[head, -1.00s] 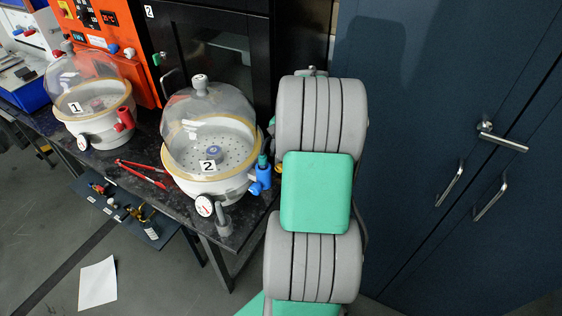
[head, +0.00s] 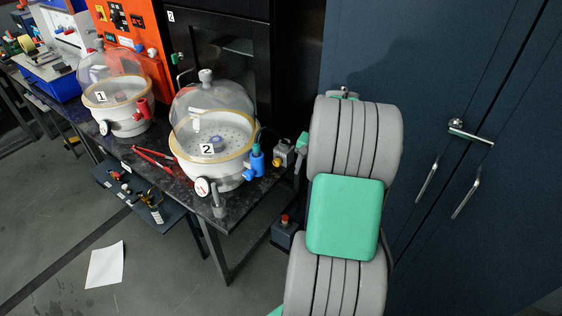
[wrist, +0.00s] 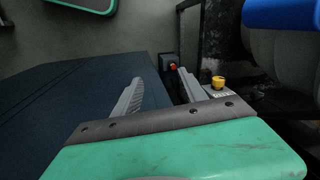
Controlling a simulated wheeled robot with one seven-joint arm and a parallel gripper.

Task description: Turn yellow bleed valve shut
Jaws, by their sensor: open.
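The yellow bleed valve shows as a small yellow knob (head: 277,162) beside a grey block on the right end of the dark bench in the head view. In the wrist view the yellow knob (wrist: 217,83) stands just right of my right finger, apart from it. My gripper (wrist: 159,76) is open, with nothing between its two grey fingers. In the head view my arm hides most of the gripper. The knob's exact turn position is too small to tell.
Chamber 2, a clear dome on a white base (head: 212,170), stands left of the valve with a blue fitting (head: 256,162). A box with a red button (head: 284,219) sits low by the bench. A blue cabinet (head: 450,80) fills the right. The bench edge (head: 235,220) is near.

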